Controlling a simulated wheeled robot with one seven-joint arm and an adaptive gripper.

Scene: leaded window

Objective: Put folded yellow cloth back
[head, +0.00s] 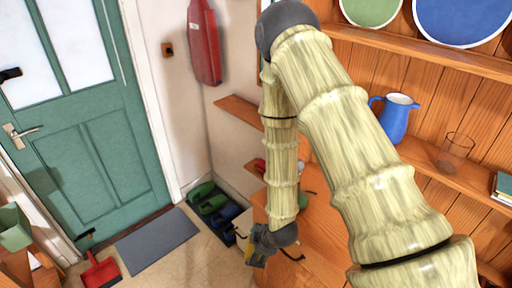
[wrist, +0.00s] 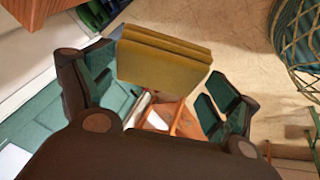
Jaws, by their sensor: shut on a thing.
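The folded yellow cloth (wrist: 162,62) is a thick block of several layers. In the wrist view it sits between the two fingers of my gripper (wrist: 155,88), which is shut on it. My gripper also shows in the head view (head: 258,248), low and beside the wooden cabinet, with only a small yellow patch of the cloth (head: 249,254) visible there. The cloth is held above the floor. Much of it is hidden by the gripper in the head view.
A wooden dresser (head: 440,165) with a blue jug (head: 396,118) and a glass (head: 455,150) stands at the right. A green door (head: 100,140), grey mat (head: 157,240), shoe tray (head: 241,222) and red dustpan (head: 101,272) are at the left.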

